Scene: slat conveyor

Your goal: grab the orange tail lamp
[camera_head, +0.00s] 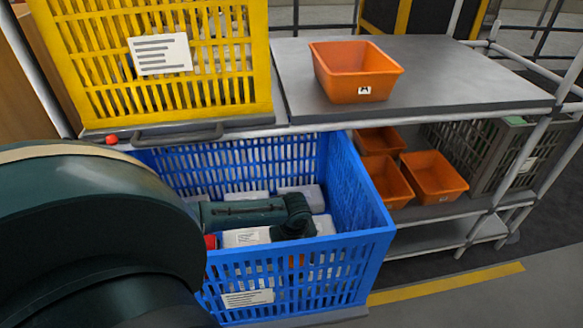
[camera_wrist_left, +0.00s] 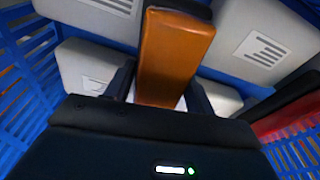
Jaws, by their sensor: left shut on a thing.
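The orange tail lamp (camera_wrist_left: 172,52) is a long orange block with a dark far end, in the middle of the left wrist view. My left gripper (camera_wrist_left: 160,92) has a dark finger on each side of it and is shut on it. In the head view my left arm reaches down into the blue crate (camera_head: 375,205), and its hand hides most of what is below it. A little orange shows through the crate's front slats, but I cannot tell if it is the lamp. My right gripper is in neither view.
White labelled boxes (camera_wrist_left: 262,48) lie around the lamp in the crate, with a red and black item (camera_wrist_left: 285,118) at the right. A yellow crate (camera_head: 258,60) stands behind. An orange bin (camera_head: 357,72) is on the grey shelf; more orange bins (camera_head: 433,178) sit below.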

